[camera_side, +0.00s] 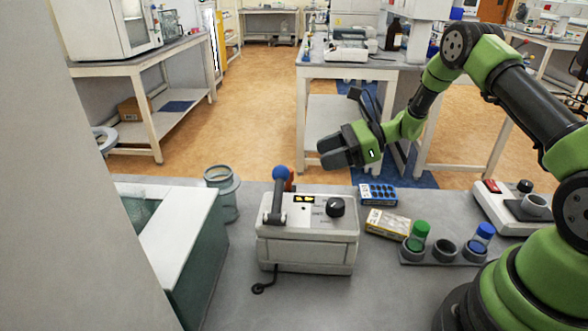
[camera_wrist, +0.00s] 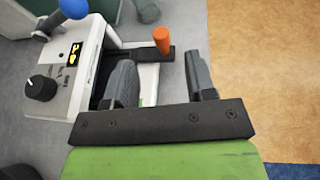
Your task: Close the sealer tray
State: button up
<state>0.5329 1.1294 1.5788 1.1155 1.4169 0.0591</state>
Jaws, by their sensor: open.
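The sealer (camera_side: 307,250) is a pale grey box on the bench, with a blue-balled lever (camera_side: 279,188), a small lit display and a black knob (camera_side: 335,207). The lever and knob also show in the wrist view. There, the sealer tray (camera_wrist: 149,77) extends out from the sealer's side, with an upright orange handle (camera_wrist: 162,38) at its outer end. In the side view the handle is mostly hidden behind the blue ball. My gripper (camera_side: 331,152) is open and empty, above and behind the sealer. In the wrist view its fingers (camera_wrist: 158,60) lie either side of the handle's line, apart from it.
A grey cylindrical container (camera_side: 223,190) and a white-topped box (camera_side: 180,235) stand left. The bench edge lies behind the sealer.

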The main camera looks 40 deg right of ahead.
jog(key=shift+n+g, duration=0.3)
jog(key=shift+g, duration=0.2)
jog(key=x, duration=0.9)
jog(key=shift+w+a+f, duration=0.1)
jog(key=shift+w+f, duration=0.15)
grip_shut()
